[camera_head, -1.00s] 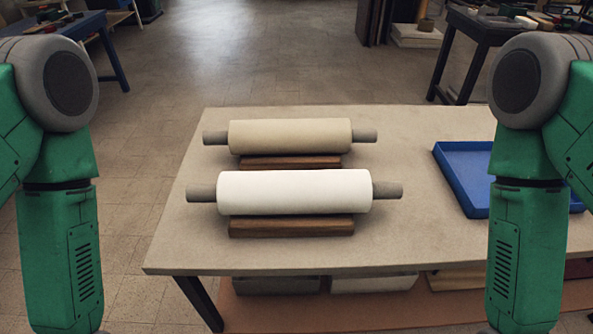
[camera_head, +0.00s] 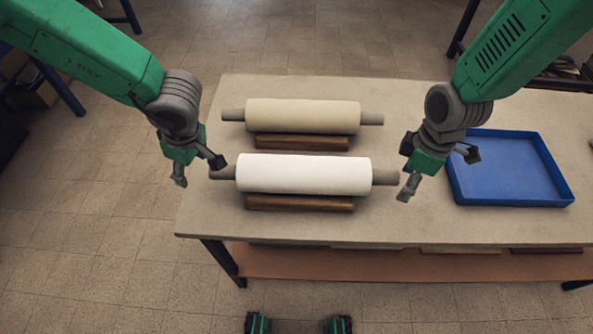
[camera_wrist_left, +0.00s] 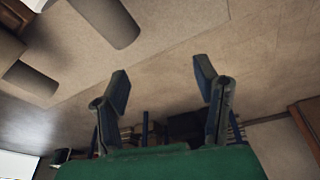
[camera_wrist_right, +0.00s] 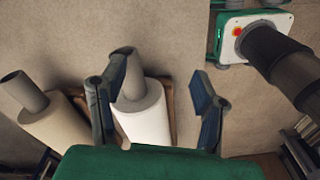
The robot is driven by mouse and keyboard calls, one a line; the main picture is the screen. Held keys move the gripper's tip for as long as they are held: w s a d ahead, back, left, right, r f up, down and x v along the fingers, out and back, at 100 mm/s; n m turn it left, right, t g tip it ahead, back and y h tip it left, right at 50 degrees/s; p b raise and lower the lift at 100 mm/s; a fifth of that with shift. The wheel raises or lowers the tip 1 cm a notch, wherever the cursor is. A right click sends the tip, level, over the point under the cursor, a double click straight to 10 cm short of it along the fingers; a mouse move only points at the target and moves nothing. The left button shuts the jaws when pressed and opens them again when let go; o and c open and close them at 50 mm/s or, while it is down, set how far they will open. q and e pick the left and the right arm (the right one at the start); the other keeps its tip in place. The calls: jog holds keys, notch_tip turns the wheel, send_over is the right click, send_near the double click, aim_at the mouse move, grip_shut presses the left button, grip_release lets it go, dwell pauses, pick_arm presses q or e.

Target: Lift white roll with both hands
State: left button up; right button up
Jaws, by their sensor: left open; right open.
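The white roll (camera_head: 305,174) lies level on a dark wooden cradle (camera_head: 300,203) at the table's front, with grey core ends sticking out both sides. My left gripper (camera_head: 198,172) is open and empty beside the left end; one finger overlaps that end in the picture, and contact cannot be told. My right gripper (camera_head: 438,173) is open and empty, off the right end. In the right wrist view the white roll (camera_wrist_right: 146,118) shows beside and behind one open finger. The left wrist view shows the open fingers (camera_wrist_left: 162,85) and grey cylindrical ends at upper left.
A cream roll (camera_head: 303,115) lies on its own cradle (camera_head: 301,142) just behind the white one. A blue tray (camera_head: 510,195) sits at the right, near my right gripper. The table (camera_head: 330,225) is bare along its front edge.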

aim_at(390, 172)
pick_arm(q)
jog(key=w+d+r+n+g+h, duration=0.1)
jog(key=w+d+r+n+h, duration=0.1)
jog(key=r, duration=0.5)
jog(key=shift+w+d+r+n+h, duration=0.3)
jog(key=shift+w+d+n, duration=0.35)
jog(key=shift+d, duration=0.4)
pick_arm(e)
jog(key=w+a+r+n, duration=0.2)
jog(key=w+r+n, duration=0.2)
jog(key=r, duration=0.3)
jog(key=shift+w+h, duration=0.3)
jog(key=shift+w, duration=0.1)
pick_arm(q)
jog(key=shift+d+f, duration=0.1)
jog(key=shift+d, duration=0.05)
pick_arm(e)
jog(key=shift+d, duration=0.1)
pick_arm(q)
notch_tip(390, 172, down, 14)
jog(key=shift+r, duration=0.1)
pick_arm(e)
notch_tip(390, 172, down, 14)
jog(key=shift+r, duration=0.1)
pick_arm(q)
jog(key=shift+s, duration=0.1)
grip_shut()
pick_arm(e)
grip_shut()
